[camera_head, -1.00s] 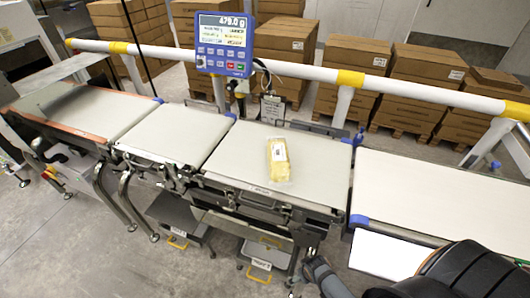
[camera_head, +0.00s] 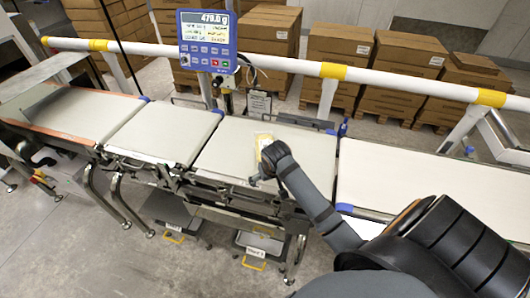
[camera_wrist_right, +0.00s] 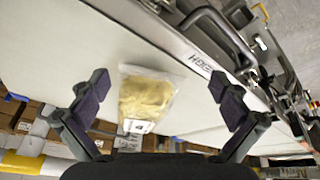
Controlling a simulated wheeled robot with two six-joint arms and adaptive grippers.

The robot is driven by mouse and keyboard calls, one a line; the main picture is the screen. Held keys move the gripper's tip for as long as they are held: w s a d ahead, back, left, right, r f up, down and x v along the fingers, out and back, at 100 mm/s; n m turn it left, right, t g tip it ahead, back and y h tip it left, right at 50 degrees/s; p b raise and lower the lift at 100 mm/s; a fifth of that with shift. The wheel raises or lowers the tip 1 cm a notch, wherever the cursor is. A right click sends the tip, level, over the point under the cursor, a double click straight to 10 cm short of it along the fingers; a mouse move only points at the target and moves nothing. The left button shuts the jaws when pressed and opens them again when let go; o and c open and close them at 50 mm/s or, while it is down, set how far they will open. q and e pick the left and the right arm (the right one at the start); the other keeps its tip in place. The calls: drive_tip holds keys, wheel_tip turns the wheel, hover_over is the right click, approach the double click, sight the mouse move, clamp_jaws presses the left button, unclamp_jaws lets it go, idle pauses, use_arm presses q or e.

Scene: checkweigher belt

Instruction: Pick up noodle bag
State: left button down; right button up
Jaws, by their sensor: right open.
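The noodle bag (camera_head: 264,141) is a clear bag with yellow contents and a white label. It lies on the pale weighing belt (camera_head: 231,135), partly hidden behind my right gripper in the head view. My right gripper (camera_head: 262,176) is over the belt, at the near side of the bag. In the right wrist view the noodle bag (camera_wrist_right: 146,97) lies between the two spread fingers of the right gripper (camera_wrist_right: 158,97), apart from both. The right gripper is open and empty. My left gripper is not in view.
A blue display (camera_head: 207,40) reading 479.0 g stands behind the belt. A white rail with yellow bands (camera_head: 334,71) runs along the back. Another belt (camera_head: 430,185) continues to the right. Stacked cartons (camera_head: 340,50) stand behind the rail.

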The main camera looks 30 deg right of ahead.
drive_tip(key=w+d+r+m, duration=0.1)
drive_tip(key=w+r, duration=0.1)
drive_tip(key=w, duration=0.1)
drive_tip(key=w+d+r+m, duration=0.1)
drive_tip(key=w+d+r, duration=0.1)
drive_tip(key=w+r, duration=0.1)
drive_tip(key=w+d+r, duration=0.2)
drive_tip(key=r, duration=0.1)
drive_tip(key=shift+w+d+m, duration=0.1)
drive_tip(key=shift+w+m, duration=0.3)
drive_tip(key=p+x, duration=0.1)
drive_tip(key=x, duration=0.3)
drive_tip(key=shift+w+d+f, duration=0.15)
drive_tip(key=shift+w+f, duration=0.1)
drive_tip(key=shift+f, duration=0.4)
drive_tip(key=x, duration=0.2)
drive_tip(key=p+x, duration=0.1)
drive_tip(key=x, duration=0.2)
drive_tip(key=shift+w+d, duration=0.1)
drive_tip(key=shift+w, duration=0.1)
drive_tip(key=shift+s, duration=0.1)
drive_tip(key=shift+c, duration=1.3)
drive_tip(key=shift+r, duration=0.25)
drive_tip(key=c, duration=1.4)
